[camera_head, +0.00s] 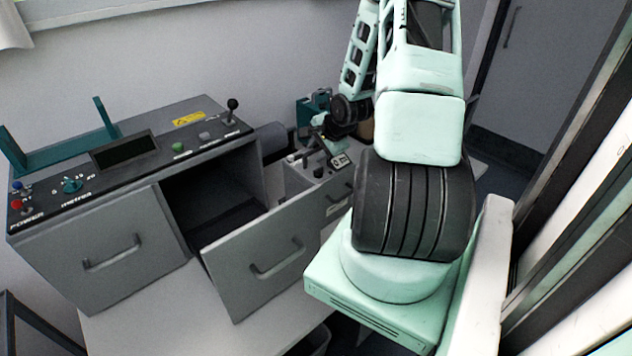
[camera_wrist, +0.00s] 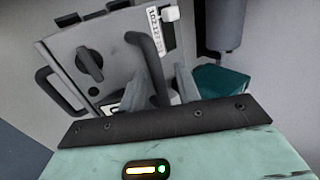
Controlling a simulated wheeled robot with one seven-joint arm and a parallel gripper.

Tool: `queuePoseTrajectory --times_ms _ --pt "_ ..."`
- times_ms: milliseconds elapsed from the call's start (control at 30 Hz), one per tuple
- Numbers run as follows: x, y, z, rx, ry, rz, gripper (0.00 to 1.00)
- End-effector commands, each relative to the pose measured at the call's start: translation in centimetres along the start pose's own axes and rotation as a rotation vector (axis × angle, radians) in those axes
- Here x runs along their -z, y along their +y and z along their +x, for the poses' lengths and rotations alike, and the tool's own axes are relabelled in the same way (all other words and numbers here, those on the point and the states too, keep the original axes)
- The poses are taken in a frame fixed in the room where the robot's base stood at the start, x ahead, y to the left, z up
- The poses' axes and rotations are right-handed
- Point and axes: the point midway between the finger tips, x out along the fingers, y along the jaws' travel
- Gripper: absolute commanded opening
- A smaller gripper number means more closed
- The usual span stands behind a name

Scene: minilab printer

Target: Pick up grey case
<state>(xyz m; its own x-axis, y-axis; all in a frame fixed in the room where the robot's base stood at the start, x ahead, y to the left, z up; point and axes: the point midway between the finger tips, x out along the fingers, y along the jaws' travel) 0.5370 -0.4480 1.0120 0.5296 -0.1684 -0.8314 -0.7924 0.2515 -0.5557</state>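The grey case (camera_wrist: 100,65) fills the upper middle of the wrist view. It has a round dark knob, a dark carry handle (camera_wrist: 148,62), a white number label and a white block near the top. My gripper (camera_wrist: 162,88) is at the handle, with its two grey fingers apart and the lower end of the handle between them. I cannot tell whether the fingers touch it. In the head view my gripper (camera_head: 322,136) is low over the small grey unit behind the big machine, and my arm hides part of that area.
A large grey machine (camera_head: 110,200) stands on the left of the light table (camera_head: 170,315), with its right door (camera_head: 262,262) swung open over a dark compartment. A teal box (camera_head: 316,104) is behind my gripper. Dark frames and a wall stand at the right.

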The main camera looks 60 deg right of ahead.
Motion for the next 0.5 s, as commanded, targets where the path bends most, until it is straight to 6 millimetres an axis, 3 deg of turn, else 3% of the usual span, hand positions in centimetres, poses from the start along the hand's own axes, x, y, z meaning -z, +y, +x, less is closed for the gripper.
queuePoseTrajectory --times_ms 67,200,500 --pt "0.0 0.01 -0.01 0.0 0.0 0.0 0.33" --pt "-0.01 0.01 -0.02 0.0 0.0 0.0 0.0" --pt "-0.02 0.02 -0.04 0.0 -0.001 0.0 0.0"
